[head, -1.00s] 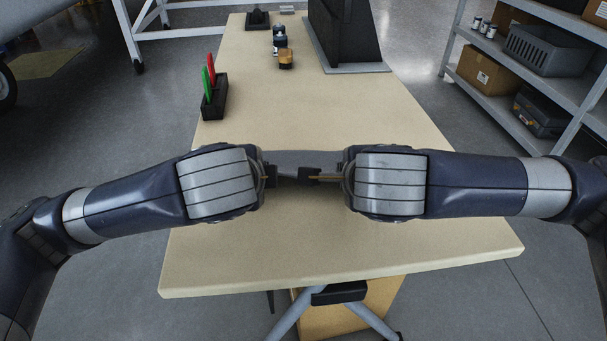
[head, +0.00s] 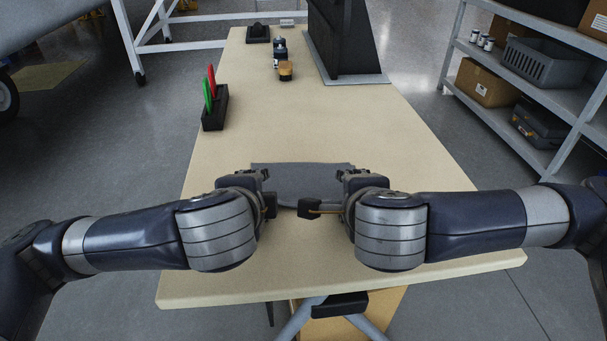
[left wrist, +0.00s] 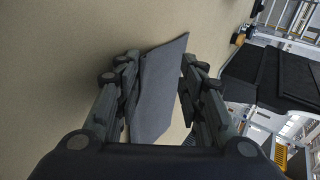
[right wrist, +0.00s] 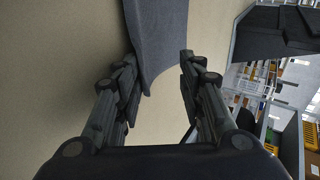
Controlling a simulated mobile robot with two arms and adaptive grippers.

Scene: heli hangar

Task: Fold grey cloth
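The grey cloth (head: 300,181) lies on the table between my two hands, its near part partly hidden by them in the head view. My left gripper (head: 264,174) is at the cloth's left side. In the left wrist view its fingers are spread, with the cloth (left wrist: 158,88) showing between them. My right gripper (head: 346,174) is at the cloth's right side. In the right wrist view its fingers are apart, and the cloth (right wrist: 158,35) shows near the left finger, with bare table beside it. I cannot tell whether any finger touches the cloth.
The beige table (head: 330,120) is clear ahead of the cloth. A black holder (head: 215,112) with red and green items stands at the left edge. Small objects (head: 283,66) and a large black stand (head: 345,45) are farther back. A shelf (head: 545,80) stands beyond the right edge.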

